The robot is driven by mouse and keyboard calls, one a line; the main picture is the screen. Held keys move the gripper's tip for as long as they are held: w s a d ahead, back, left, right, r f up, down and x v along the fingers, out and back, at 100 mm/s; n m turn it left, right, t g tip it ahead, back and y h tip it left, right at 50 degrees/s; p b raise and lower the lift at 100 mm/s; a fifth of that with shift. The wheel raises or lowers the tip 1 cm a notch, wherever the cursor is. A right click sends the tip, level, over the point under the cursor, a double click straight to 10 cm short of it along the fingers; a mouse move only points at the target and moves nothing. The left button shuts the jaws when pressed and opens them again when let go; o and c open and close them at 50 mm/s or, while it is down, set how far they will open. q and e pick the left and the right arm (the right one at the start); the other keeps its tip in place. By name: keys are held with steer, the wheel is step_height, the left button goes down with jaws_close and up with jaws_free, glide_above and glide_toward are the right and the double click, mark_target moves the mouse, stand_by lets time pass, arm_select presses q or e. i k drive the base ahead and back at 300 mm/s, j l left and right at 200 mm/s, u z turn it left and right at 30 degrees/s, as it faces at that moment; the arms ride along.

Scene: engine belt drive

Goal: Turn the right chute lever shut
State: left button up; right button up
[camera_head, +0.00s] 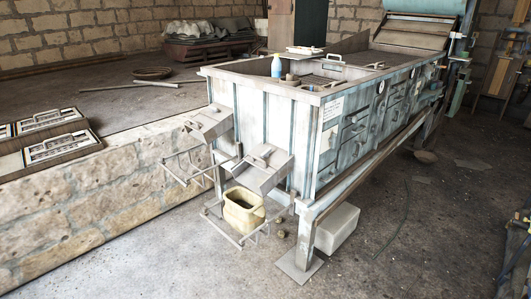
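Two metal chutes stick out from the near end of a long, weathered grey-blue machine (262,118). The left chute (207,122) sits higher, and the right chute (264,170) sits lower and closer to the machine's front corner. A small raised fitting (266,151) on top of the right chute may be its lever. It is too small to tell whether it is open or shut. Neither of my grippers shows in the head view, and nothing touches the chutes.
Thin metal bracket rods (228,236) jut out below the chutes. A yellowish open container (243,212) hangs or stands under the right chute. A low stone wall (75,205) runs at left. The floor in front and at right is mostly clear.

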mark_target(266, 154)
steer(key=i+j+z, duration=0.1)
steer(key=i+j, duration=0.4)
steer(key=i+j+z, duration=0.1)
steer(key=i+j, duration=0.4)
steer(key=j, duration=0.25)
